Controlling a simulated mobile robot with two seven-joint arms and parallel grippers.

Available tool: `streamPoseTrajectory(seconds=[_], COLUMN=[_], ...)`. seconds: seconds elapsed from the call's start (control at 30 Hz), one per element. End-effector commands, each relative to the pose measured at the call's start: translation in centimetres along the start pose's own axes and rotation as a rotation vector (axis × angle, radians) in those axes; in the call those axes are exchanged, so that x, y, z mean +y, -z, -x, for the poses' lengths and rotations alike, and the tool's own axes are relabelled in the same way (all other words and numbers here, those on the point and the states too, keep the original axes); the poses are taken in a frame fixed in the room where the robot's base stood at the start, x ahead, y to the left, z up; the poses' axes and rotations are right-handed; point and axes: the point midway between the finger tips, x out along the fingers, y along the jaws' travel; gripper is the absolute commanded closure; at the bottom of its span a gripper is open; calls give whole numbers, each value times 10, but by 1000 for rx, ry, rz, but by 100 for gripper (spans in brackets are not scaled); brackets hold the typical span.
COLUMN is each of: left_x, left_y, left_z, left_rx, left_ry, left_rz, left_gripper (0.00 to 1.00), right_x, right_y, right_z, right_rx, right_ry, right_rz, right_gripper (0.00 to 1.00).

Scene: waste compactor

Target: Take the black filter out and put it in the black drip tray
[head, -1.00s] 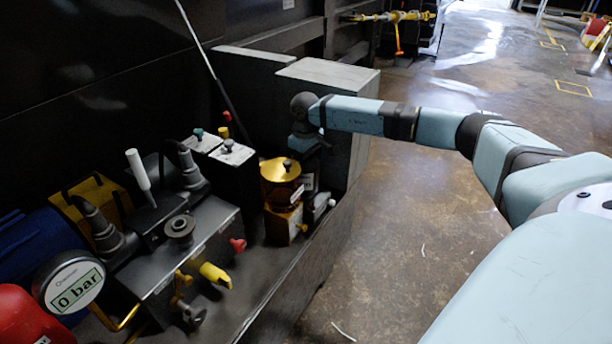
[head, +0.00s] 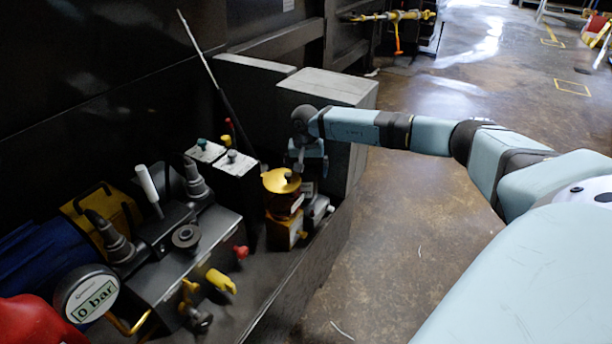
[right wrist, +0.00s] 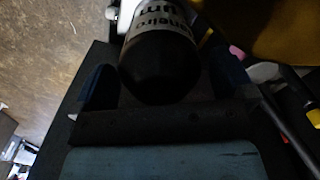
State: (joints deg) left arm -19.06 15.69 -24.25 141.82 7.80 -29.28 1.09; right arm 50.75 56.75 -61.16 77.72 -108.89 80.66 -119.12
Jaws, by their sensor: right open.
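In the head view the right gripper (head: 309,165) points down beside the gold-lidded cylinder (head: 281,181), in front of the large grey block. The filter (head: 308,188) shows there only as a dark shape with a pale label, partly hidden under the gripper. I cannot pick out a black drip tray with certainty. My left gripper is out of view.
A grey block (head: 345,92) stands close behind the gripper. To the left are two black boxes with pale tops (head: 237,163), a valve block (head: 185,260) with a white lever, and a gauge (head: 88,295) reading 0 bar. Open floor (head: 420,240) lies right of the bench.

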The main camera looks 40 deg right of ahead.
Motion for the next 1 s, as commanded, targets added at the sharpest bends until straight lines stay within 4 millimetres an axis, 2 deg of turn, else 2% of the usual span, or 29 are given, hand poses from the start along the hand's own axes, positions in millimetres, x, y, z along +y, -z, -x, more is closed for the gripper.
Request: streamPoseTrajectory(seconds=[0.2,0.47,0.7,0.8,1.0], left_x=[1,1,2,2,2], left_y=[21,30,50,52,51], left_z=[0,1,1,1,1], left_rx=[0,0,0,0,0], left_ry=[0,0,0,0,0], left_rz=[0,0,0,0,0], left_gripper=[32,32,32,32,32], right_x=[0,0,0,0,0], right_y=[-1,-1,0,0,0], right_z=[3,2,3,1,0], right_rx=[-1,-1,0,0,1], right_ry=[-3,-1,-1,0,0], right_rz=[-280,-472,-790,-859,-872], right_gripper=[0,0,0,0,0])
